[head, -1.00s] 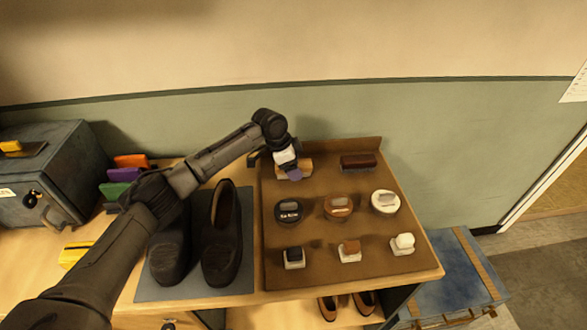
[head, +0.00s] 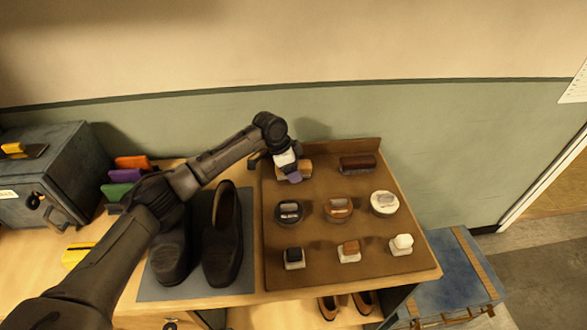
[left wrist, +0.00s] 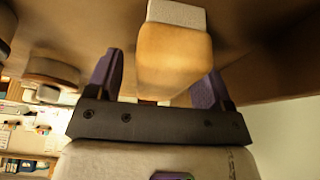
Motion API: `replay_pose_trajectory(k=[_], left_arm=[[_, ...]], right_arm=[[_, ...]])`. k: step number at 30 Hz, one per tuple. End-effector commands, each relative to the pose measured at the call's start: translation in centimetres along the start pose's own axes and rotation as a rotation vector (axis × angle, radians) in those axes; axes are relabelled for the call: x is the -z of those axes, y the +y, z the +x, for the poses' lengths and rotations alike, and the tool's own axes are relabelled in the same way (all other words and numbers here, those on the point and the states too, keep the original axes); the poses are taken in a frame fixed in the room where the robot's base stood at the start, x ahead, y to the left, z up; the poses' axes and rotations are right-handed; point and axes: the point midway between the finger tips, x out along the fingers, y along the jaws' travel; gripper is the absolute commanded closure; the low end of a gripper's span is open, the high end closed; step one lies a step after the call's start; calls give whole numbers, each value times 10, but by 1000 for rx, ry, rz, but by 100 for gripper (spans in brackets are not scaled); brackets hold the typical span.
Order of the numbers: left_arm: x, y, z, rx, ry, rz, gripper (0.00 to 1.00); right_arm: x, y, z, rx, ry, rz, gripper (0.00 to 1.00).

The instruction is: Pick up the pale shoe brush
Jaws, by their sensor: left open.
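The pale shoe brush (head: 303,165) lies at the back left of the brown tray (head: 327,234), partly hidden behind my left gripper in the head view. My left gripper (head: 294,177) is over it. In the left wrist view the brush (left wrist: 174,58) shows a tan wooden body and pale bristles, and it sits between the two purple fingers of my left gripper (left wrist: 157,82). The fingers are open, one on each side, with a visible gap at the left finger. My right gripper is not in view.
A dark red-brown brush (head: 358,162) lies right of the pale one. Several round tins, such as a white-lidded one (head: 384,203), and small bottles stand nearer. Black shoes (head: 222,240) stand on a grey mat left of the tray.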

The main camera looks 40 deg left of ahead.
Motion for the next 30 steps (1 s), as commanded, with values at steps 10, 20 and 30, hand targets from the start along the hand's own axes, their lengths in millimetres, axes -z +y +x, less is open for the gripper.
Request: replay_pose_trajectory(k=[10, 20, 30], left_arm=[[0, 0, 0, 0, 0, 0, 32], [0, 0, 0, 0, 0, 0, 64], [0, 0, 0, 1, 1, 0, 81]], right_arm=[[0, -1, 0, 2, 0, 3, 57], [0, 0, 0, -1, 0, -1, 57], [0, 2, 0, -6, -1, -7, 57]])
